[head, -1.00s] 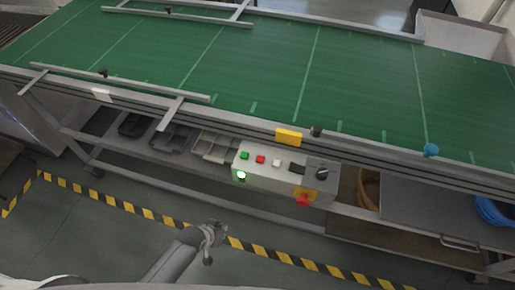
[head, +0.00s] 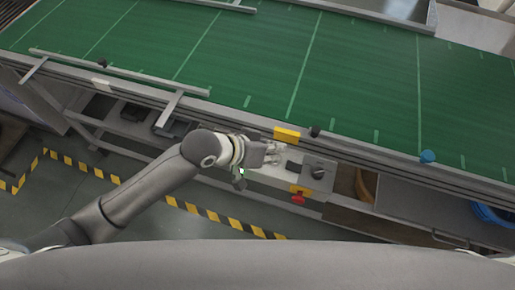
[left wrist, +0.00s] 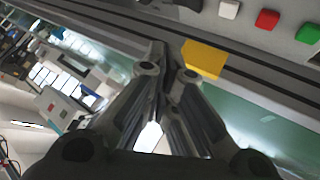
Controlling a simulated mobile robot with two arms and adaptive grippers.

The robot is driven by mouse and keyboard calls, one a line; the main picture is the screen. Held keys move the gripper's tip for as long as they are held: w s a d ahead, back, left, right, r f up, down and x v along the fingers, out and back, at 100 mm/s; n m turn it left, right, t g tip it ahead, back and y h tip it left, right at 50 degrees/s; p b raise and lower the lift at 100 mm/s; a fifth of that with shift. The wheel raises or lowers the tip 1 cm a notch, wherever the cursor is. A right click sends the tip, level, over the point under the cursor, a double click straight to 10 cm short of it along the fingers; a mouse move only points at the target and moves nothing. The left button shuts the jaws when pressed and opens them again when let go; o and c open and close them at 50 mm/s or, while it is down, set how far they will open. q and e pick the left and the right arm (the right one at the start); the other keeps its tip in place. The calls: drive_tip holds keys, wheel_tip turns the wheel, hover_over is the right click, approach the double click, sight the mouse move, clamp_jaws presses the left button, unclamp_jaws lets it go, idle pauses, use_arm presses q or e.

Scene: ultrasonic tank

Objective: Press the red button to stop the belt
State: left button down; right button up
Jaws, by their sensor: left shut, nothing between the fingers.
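The control box (head: 258,178) is mounted on the front of the belt frame. Its small red button (left wrist: 267,19) shows in the left wrist view, between a white button (left wrist: 229,8) and a green button (left wrist: 308,33). In the head view my left gripper (head: 274,151) is over the box and hides the red and green buttons. The left gripper is shut and empty; its fingertips (left wrist: 166,62) appear beside the yellow plate (left wrist: 202,59), apart from the red button in the picture. A red mushroom knob on yellow (head: 298,198) sits at the box's lower front. The right gripper is out of view.
The green belt (head: 350,85) runs behind the box, with a metal rail along its front edge. The yellow plate (head: 286,134), a black knob (head: 314,132) and a blue knob (head: 428,156) stand along that edge. A dark rotary switch (head: 318,172) is on the box's right.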

use_arm(q)
drive_tip(key=w+a+f+n, duration=0.1)
drive_tip(key=w+a+n, duration=0.1)
drive_tip(key=w+a, duration=0.2)
drive_tip(key=w, duration=0.3)
drive_tip(key=shift+w+a+f, duration=0.15)
drive_tip(key=shift+w+a, duration=0.05)
drive_tip(key=shift+a, duration=0.15)
wheel_tip(320, 180, down, 7)
drive_tip(key=b, duration=0.7)
drive_tip(key=shift+r, duration=0.2)
wheel_tip(320, 180, down, 2)
drive_tip(key=shift+f+b, duration=0.1)
drive_tip(key=shift+b, duration=0.35)
drive_tip(key=shift+f, duration=0.1)
idle(0.5)
drive_tip(key=shift+d+f, duration=0.1)
drive_tip(key=shift+f, duration=0.2)
